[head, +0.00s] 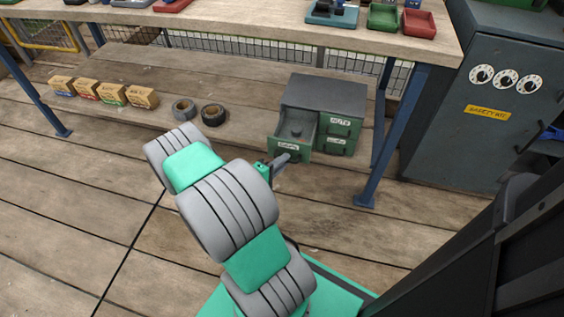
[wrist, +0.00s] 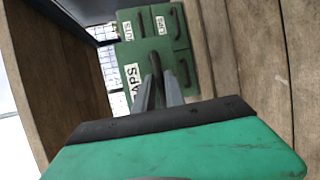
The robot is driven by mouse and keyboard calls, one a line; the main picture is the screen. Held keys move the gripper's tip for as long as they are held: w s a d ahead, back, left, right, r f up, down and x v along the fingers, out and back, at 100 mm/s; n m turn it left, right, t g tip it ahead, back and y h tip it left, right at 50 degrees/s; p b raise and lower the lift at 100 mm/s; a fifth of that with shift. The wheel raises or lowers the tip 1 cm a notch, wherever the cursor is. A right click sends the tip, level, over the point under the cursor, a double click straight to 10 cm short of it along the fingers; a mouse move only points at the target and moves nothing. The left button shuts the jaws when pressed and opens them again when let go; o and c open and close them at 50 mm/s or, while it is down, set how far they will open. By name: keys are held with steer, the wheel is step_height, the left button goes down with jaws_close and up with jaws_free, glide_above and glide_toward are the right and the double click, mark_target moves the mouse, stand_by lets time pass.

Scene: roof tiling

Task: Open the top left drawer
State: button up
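A small dark green cabinet (head: 322,95) with a grey top stands on the shelf under the workbench. Its top left drawer (head: 289,153) is pulled out, and a dark item (head: 297,131) shows inside it. In the wrist view this drawer front (wrist: 138,92) carries a label ending in "APS", turned sideways. My gripper (head: 284,160) is at the drawer front. In the wrist view my gripper's fingers (wrist: 158,82) lie on either side of the drawer's dark handle (wrist: 155,63) and appear closed on it. The contact itself is partly hidden.
The other drawers, including the one marked NUTS (head: 341,123), are shut. Two tape rolls (head: 198,112) and several small boxes (head: 103,93) sit left on the shelf. A blue table leg (head: 388,140) and a grey metal cabinet (head: 480,125) stand to the right. Floor in front is clear.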

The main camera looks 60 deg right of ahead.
steer(key=o, duration=0.3)
steer(key=shift+s, duration=0.1)
steer(key=p+v, duration=0.2)
steer(key=v, duration=0.5)
steer(key=shift+a+r, duration=0.1)
steer(key=shift+a, duration=0.3)
